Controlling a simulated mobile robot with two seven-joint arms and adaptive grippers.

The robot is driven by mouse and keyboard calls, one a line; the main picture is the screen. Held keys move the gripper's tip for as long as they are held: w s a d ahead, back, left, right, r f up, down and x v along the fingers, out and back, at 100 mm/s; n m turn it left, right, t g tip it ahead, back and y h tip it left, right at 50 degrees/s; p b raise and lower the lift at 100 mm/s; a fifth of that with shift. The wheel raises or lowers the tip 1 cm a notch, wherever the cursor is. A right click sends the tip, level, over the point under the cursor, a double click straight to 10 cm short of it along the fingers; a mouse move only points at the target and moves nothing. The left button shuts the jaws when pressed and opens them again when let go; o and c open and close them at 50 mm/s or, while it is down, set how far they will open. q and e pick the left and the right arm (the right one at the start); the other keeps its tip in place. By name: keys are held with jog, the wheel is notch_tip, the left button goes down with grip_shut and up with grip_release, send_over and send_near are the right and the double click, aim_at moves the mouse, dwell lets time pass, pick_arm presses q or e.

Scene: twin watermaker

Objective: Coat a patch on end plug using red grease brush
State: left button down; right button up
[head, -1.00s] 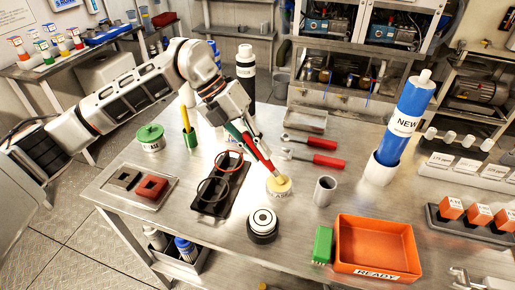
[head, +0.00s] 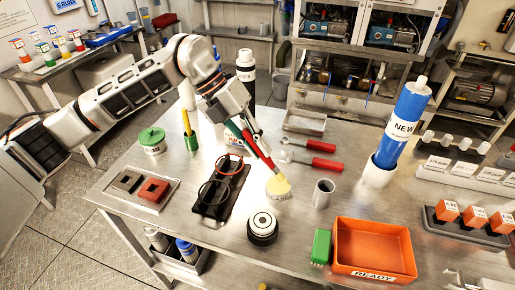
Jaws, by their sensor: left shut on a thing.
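My left gripper (head: 247,140) is shut on the red grease brush (head: 261,157), which slants down to the right. The brush tip is at a round cream-yellow pot (head: 278,188) on the bench; I cannot tell if it dips inside. The end plug looks to be the black and white round piece (head: 263,226) with ring markings, standing on the bench in front of the pot, apart from the brush. My right gripper is not in view.
A black tray with O-rings (head: 211,207) lies left of the pot. A grey cup (head: 324,192), red-handled wrenches (head: 321,163), an orange READY bin (head: 375,250) and a green block (head: 321,246) are to the right. A blue cylinder (head: 400,134) stands behind them.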

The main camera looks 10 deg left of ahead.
pick_arm(q)
jog(key=shift+r+p, duration=1.2)
jog(key=shift+r, duration=1.1)
